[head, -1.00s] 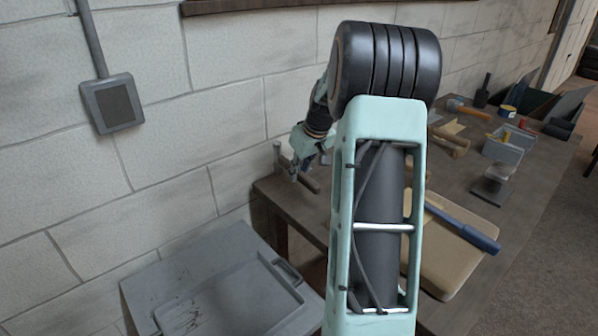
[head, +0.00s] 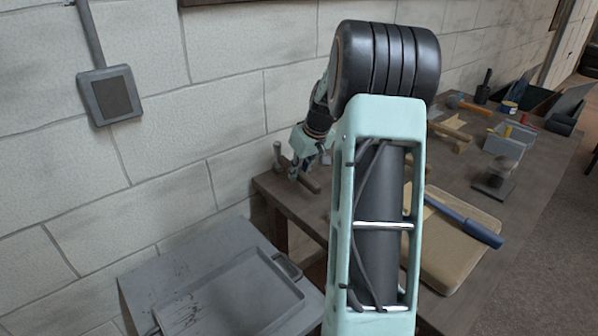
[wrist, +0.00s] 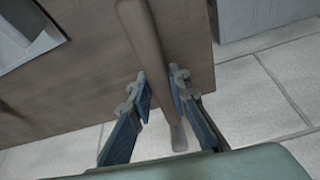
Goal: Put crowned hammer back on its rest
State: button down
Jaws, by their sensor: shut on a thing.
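My gripper (head: 308,168) is at the near left end of the bench, beside the wall. In the wrist view its two fingers (wrist: 162,82) are on either side of a long brown handle (wrist: 151,52), shut on it. The handle runs from the top edge down between the fingers to a greyish end. In the head view a grey upright head (head: 278,154) stands at the bench corner, with a dark brown bar beside it under my gripper; this appears to be the hammer. Its crown cannot be made out, and I cannot tell a rest apart there.
A blue-handled tool (head: 466,222) lies over a tan board (head: 455,262). Wooden tools, a grey open box (head: 506,143) and a dark block (head: 493,187) stand farther back. My arm hides the bench middle.

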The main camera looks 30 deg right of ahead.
jog(key=c, duration=1.7)
grip_release()
jog(key=shift+c, duration=0.2)
jog(key=v, duration=1.2)
